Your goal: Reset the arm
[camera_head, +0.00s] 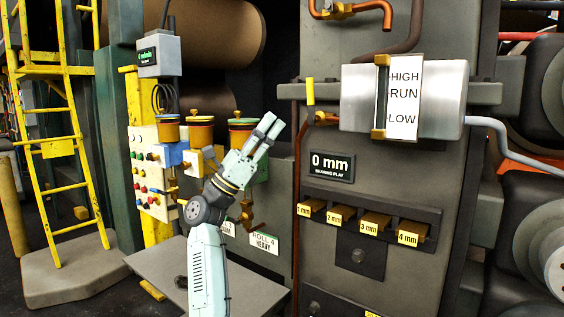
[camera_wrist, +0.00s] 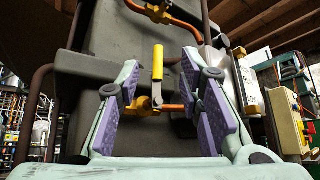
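My gripper (camera_head: 270,126) is raised in front of the machine, its pale green fingers pointing up and to the right. In the wrist view my gripper (camera_wrist: 160,78) shows two spread fingers with purple pads and nothing between them. A yellow valve handle (camera_wrist: 158,63) on a copper pipe appears through the gap, beyond the fingers. The same yellow handle (camera_head: 310,91) is to the right of the fingers in the head view. My arm reaches up from the bottom of the head view.
Brass-and-colour cups (camera_head: 200,132) and a button panel (camera_head: 149,172) stand behind and left of my arm. A grey plate (camera_head: 165,272) lies low beside it. To the right are a HIGH/RUN/LOW cylinder (camera_head: 355,97), a "0 mm" display (camera_head: 331,166) and a rack of labelled blocks (camera_head: 375,223).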

